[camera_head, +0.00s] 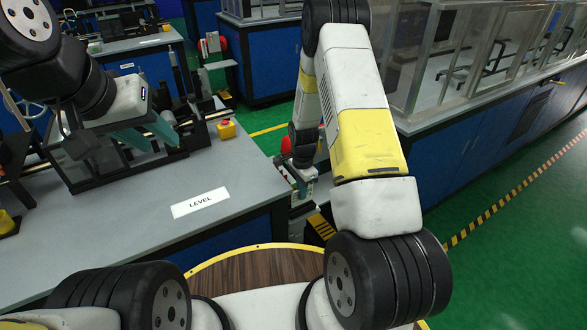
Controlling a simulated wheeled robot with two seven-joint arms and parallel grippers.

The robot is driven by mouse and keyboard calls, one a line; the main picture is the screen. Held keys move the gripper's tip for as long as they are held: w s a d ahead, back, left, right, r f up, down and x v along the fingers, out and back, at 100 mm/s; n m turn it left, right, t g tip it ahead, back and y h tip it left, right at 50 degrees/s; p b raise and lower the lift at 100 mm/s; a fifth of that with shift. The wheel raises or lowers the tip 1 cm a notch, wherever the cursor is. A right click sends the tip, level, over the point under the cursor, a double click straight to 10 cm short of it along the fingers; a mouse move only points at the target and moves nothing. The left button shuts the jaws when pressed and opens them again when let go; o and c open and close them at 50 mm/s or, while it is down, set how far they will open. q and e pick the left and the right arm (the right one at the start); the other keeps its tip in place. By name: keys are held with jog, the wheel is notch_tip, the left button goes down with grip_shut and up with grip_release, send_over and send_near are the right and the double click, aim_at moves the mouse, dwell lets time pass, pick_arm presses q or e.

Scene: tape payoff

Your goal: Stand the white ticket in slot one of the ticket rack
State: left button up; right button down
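I cannot pick out the white ticket or the ticket rack with its slot one for certain. A white rectangular plate marked LEVEL (200,202) lies flat on the grey tabletop; I cannot tell whether it is a ticket or a label. My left gripper (164,146) is over the far left part of the table, beside a dark apparatus. Its two teal fingers are apart, with nothing clearly seen between them. My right gripper (303,188) hangs low beyond the table's right edge, small and partly hidden by its arm. Its finger state is unclear.
The grey table (120,228) is clear around the LEVEL plate. A yellow box with a red button (227,129) stands near its far edge. A dark apparatus (85,160) stands at the left. A glazed blue workbench (450,160) stands on the right.

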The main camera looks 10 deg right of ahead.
aim_at(301, 204)
jog(key=shift+f, duration=1.55)
jog(key=c, duration=1.6)
grip_release()
jog(key=shift+r, duration=3.85)
